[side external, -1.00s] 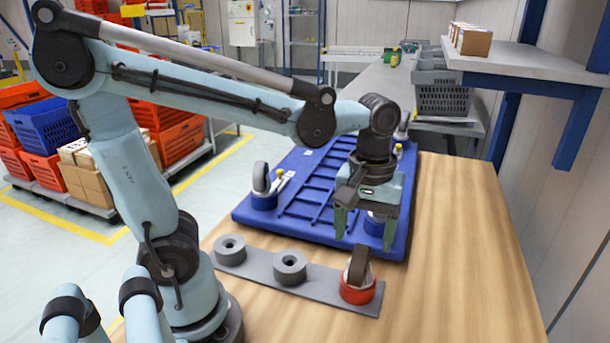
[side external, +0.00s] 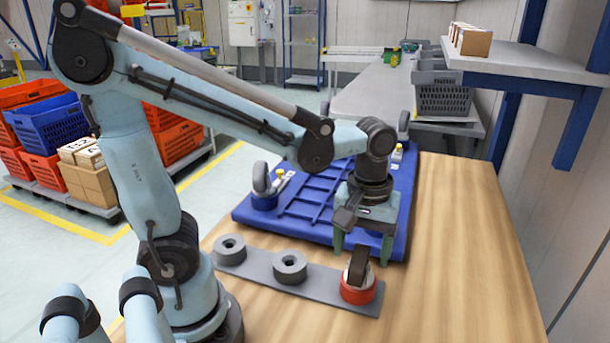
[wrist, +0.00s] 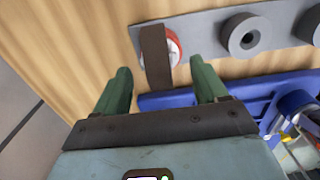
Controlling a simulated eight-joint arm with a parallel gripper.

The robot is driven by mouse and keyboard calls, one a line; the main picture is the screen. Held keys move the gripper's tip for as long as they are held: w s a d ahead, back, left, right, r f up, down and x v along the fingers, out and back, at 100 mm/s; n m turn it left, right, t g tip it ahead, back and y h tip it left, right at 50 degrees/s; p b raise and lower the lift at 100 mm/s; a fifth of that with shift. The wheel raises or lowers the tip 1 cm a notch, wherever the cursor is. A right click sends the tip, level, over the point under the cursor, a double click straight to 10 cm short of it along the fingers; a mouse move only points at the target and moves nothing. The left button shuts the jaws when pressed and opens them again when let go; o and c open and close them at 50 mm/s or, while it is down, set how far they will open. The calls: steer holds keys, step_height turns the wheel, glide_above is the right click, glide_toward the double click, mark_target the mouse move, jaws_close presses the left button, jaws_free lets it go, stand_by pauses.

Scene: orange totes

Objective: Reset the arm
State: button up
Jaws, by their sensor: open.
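My gripper (side external: 362,246) is open and empty, pointing down over the near edge of the blue pallet-like base (side external: 300,210), just behind a dark wheel with a red holder (side external: 357,285). The wheel sits upright at the right end of a grey plate (side external: 258,270) on the wooden table. Part of the base is hidden behind my arm.
Two grey ring holders (side external: 290,267) stand on the plate. A caster wheel (side external: 262,180) is on the base's left side. The wooden table (side external: 460,240) is clear to the right. A grey shelf (side external: 530,60) juts out at upper right. Orange and blue totes (side external: 50,125) stand at left.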

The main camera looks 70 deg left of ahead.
steer(key=shift+f, duration=2.35)
steer(key=shift+r, duration=1.9)
steer(key=shift+r, duration=1.7)
steer(key=shift+f, duration=0.15)
steer(key=shift+f, duration=3.55)
step_height(320, 180, up, 12)
step_height(320, 180, down, 12)
steer(key=shift+r, duration=0.75)
